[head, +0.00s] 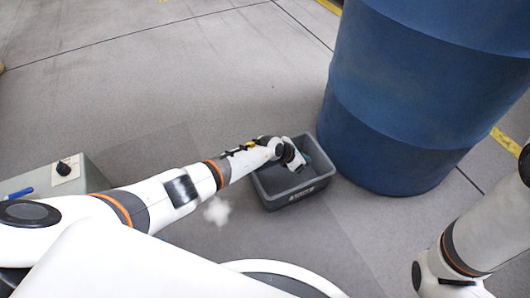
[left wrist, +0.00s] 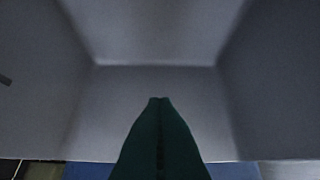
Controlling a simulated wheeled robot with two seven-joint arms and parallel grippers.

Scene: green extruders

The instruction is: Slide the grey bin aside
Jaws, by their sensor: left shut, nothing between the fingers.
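The grey bin (head: 293,189) stands on the floor just left of a big blue barrel, with a small label on its near wall. My left gripper (head: 306,150) reaches down into the bin, toward its far side by the barrel. In the left wrist view the green fingers (left wrist: 158,105) are together with nothing between them, and the bin's inner walls (left wrist: 150,85) surround them. The bin looks empty. Whether the fingertips touch a wall I cannot tell. My right arm shows at the lower right; its gripper is out of the picture.
The blue barrel (head: 410,100) stands close against the bin's right side. A white crumpled scrap (head: 216,211) lies on the floor left of the bin. A grey-green box (head: 60,180) with a black knob is at the left. The floor (head: 180,80) behind and left is clear.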

